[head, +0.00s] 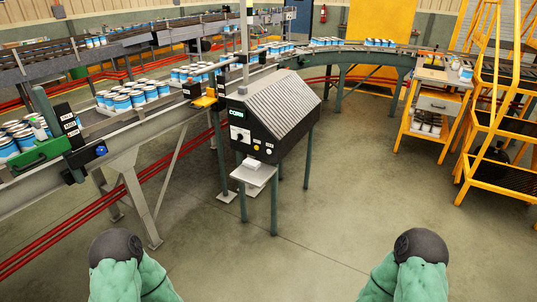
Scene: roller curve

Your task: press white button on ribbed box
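The ribbed box (258,128) stands in the middle of the head view on dark green legs, with a grey ribbed sloping top. Its dark front panel carries a green lettered label, a white plate with a dark knob on the left, a small yellow button (257,149) and a small pale, white-looking button (269,151) to the right of it. The buttons are too small to tell whether either is pressed. Neither of my grippers shows. Only green and dark parts of my two arms show at the bottom left and bottom right, well apart from the box.
A roller conveyor with trays of blue-and-white cans (132,97) runs behind and left of the box. A small shelf (252,174) juts out below its panel. A yellow-framed workbench (437,90) and yellow steps (500,125) stand at the right. The floor in front is clear.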

